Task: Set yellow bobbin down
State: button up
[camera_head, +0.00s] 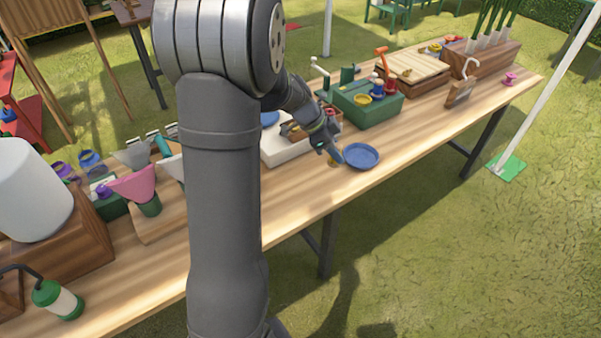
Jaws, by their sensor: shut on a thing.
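My gripper (337,155) points down just above the long wooden table, beside the left rim of a round blue dish (362,156). A small yellow thing, apparently the yellow bobbin (332,163), shows at my fingertips, mostly hidden by them. My gripper is shut on it. It is too small to tell whether it touches the table. Another yellow round piece (363,99) sits on the green box (372,112) behind the dish.
A white block (283,151) lies left of my gripper, partly behind my arm. Blue and red bobbins stand on the green box. A pink bobbin (510,79) stands at the far right. The table (300,205) is clear in front of my gripper.

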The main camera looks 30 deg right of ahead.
jog(key=shift+a+f, duration=0.15)
jog(key=shift+a, duration=0.25)
jog(key=w+a+f, duration=0.1)
jog(key=w+f, duration=0.1)
jog(key=w, duration=0.1)
jog(key=w+a+f, duration=0.1)
jog(key=w+f, duration=0.1)
jog(key=w, duration=0.2)
jog(key=w+a+f, duration=0.1)
jog(key=w+f, duration=0.1)
jog(key=w, duration=0.1)
jog(key=shift+w+a+f, duration=0.1)
jog(key=shift+w+f, duration=0.25)
jog(key=shift+f, duration=2.1)
jog(key=o, duration=0.6)
jog(key=shift+f, duration=0.1)
jog(key=shift+c, duration=0.2)
jog(key=o, duration=0.4)
jog(key=v, duration=1.2)
